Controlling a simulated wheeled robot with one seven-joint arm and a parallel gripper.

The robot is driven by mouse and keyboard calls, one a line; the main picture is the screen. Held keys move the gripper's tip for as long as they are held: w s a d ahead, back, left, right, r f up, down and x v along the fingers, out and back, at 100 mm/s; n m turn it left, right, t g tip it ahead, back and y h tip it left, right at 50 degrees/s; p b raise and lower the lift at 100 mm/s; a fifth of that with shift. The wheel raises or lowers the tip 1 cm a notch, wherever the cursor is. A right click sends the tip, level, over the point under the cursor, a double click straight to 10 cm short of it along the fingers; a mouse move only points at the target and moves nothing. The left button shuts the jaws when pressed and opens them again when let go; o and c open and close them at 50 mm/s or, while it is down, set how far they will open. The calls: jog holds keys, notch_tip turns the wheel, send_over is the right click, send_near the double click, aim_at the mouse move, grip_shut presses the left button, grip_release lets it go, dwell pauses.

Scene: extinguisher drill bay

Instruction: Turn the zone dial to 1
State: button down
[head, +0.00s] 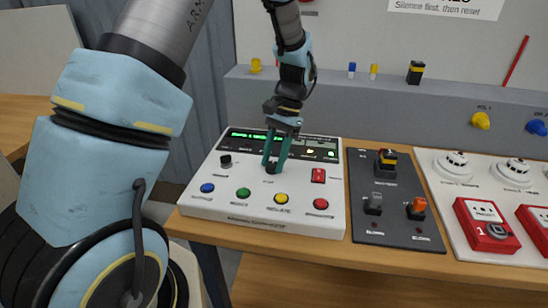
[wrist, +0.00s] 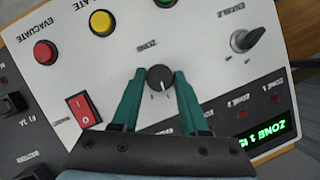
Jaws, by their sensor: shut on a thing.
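The zone dial (wrist: 160,79) is a round black knob with a pale pointer mark on the white control panel (head: 225,205). In the wrist view it sits between the two green fingers of my gripper (wrist: 160,82), and the fingertips close on its sides. In the head view my gripper (head: 272,165) reaches straight down to the panel, and its fingers hide most of the dial.
An enable key switch (wrist: 243,40) and a red rocker switch (wrist: 83,107) flank the dial. Blue, green, yellow and red buttons (head: 321,204) line the panel's front. A dark switch plate (head: 395,230) and red call points (head: 485,225) lie to the right.

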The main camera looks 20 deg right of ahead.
jog(key=shift+n, duration=0.5)
jog(key=shift+c, duration=2.1)
grip_release()
jog(key=b+v, duration=0.2)
jog(key=v, duration=0.8)
jog(key=shift+w+r+b, duration=0.25)
jog(key=shift+r+b, duration=0.1)
jog(key=shift+r, duration=0.05)
